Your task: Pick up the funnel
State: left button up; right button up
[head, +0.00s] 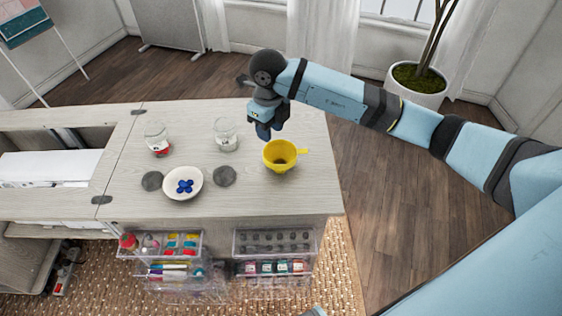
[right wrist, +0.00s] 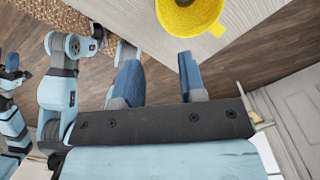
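The yellow funnel (head: 280,157) stands wide mouth up on the wooden cabinet top (head: 320,195), near its right end, with a small tab on its right side. In the right wrist view the funnel (right wrist: 188,14) is cut by the top edge, beyond the fingertips. My right gripper (head: 266,136) is just behind and left of the funnel in the head view, pointing down. In the right wrist view its two blue fingers (right wrist: 158,58) are apart with nothing between them, and the funnel is not between them.
Two glass jars (head: 225,134) (head: 157,139) stand left of the gripper. A white plate (head: 172,193) with blue pieces lies between two dark discs (head: 224,176) (head: 152,181). Clear drawers (head: 275,242) with sewing supplies sit below the front edge.

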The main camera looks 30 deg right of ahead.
aim_at(271, 167)
notch_tip(271, 167, down, 13)
jog(key=shift+w+f, duration=0.1)
jog(key=shift+f, duration=0.1)
grip_shut()
dwell(0.4)
